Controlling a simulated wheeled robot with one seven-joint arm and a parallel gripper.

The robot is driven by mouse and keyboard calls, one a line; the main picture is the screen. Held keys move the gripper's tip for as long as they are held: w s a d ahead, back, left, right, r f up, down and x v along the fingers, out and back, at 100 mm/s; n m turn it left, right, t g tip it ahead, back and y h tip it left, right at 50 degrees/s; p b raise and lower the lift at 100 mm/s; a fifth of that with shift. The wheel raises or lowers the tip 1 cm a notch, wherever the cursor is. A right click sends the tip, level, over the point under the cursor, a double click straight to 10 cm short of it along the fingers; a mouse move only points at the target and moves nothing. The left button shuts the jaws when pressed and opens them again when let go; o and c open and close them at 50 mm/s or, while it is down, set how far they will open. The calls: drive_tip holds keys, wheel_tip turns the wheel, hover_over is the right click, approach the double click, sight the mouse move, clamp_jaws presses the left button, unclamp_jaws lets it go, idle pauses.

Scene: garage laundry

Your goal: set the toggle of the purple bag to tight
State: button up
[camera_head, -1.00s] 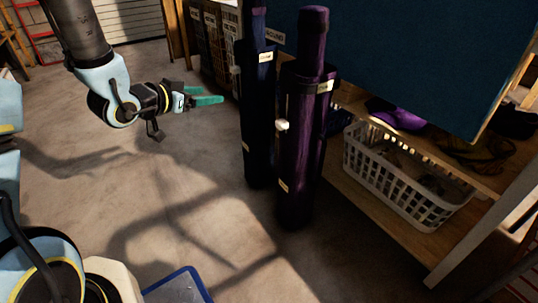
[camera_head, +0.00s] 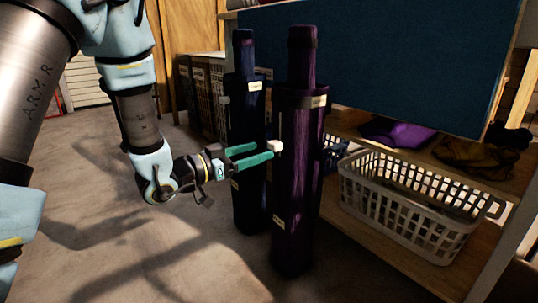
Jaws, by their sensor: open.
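The purple bag (camera_head: 300,190) is a tall upright cylinder in the middle of the head view, with a strap and a small label near its top. Its toggle (camera_head: 275,146) is a small pale block on the left side of the bag. My gripper (camera_head: 257,154) has teal fingers, apart from each other, pointing right toward the toggle. The lower fingertip appears close to the toggle; I cannot tell whether it touches. Nothing is seen between the fingers. A dark blue bag (camera_head: 246,110) stands just behind and left of the purple one, beyond my fingers.
A large blue panel (camera_head: 400,70) hangs above. Dark hampers (camera_head: 200,90) stand at the back. The floor (camera_head: 150,255) at the lower left is clear.

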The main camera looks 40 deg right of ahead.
sight(271, 147)
drive_tip(key=shift+s+d+b, duration=0.1)
drive_tip(key=shift+d+b, duration=0.55)
drive_tip(key=shift+d, duration=1.7)
clamp_jaws()
